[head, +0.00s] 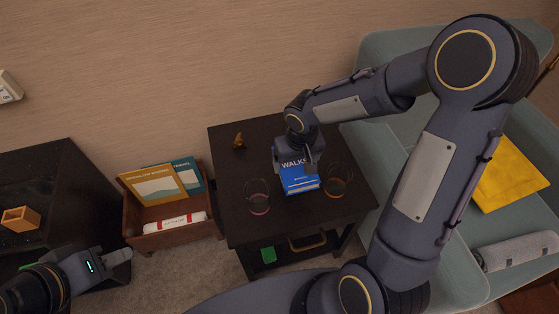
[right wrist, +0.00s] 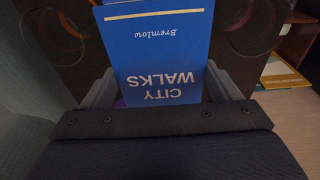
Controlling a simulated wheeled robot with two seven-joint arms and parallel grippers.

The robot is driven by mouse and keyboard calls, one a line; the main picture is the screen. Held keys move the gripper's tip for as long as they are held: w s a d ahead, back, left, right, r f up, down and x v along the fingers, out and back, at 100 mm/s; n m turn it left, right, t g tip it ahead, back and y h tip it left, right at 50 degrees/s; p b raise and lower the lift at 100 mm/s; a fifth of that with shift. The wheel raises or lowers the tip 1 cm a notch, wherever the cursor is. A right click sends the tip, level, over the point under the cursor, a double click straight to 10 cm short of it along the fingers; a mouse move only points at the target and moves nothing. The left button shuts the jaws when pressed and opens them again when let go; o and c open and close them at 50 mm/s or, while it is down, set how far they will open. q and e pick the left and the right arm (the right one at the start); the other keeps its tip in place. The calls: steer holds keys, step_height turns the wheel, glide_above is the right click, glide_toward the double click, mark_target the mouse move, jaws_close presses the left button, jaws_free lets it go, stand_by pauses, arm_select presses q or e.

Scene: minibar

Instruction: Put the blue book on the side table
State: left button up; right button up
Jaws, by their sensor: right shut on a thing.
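The blue book (head: 299,180) is at the dark side table (head: 234,208) in the head view, with "WALKS" readable on its cover. In the right wrist view the blue book (right wrist: 160,45) shows "CITY WALKS" and "Bremlow" and sits between my right gripper's fingers. My right gripper (head: 305,160) is shut on the book's near-wall end, over the middle of the table. I cannot tell whether the book touches the tabletop. My left gripper (head: 120,257) is low at the left, away from the table; its finger opening is unclear.
Two glasses stand on the table, one left (head: 258,204) and one right (head: 337,187) of the book. A small brown ornament (head: 239,141) is at the back. A wooden crate (head: 141,235) with books stands left; a green sofa (head: 390,53) stands right.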

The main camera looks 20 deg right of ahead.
mark_target(295, 172)
steer(key=f, duration=0.1)
steer(key=f+b, duration=0.1)
steer(key=f, duration=0.1)
steer(key=f+b, duration=0.1)
steer(key=f, duration=0.1)
steer(key=shift+w+d+f, duration=0.1)
steer(key=shift+w+f, duration=0.05)
steer(key=shift+w, duration=0.1)
step_height(295, 172, down, 4)
steer(key=shift+f+b, duration=0.1)
steer(key=shift+b, duration=0.6)
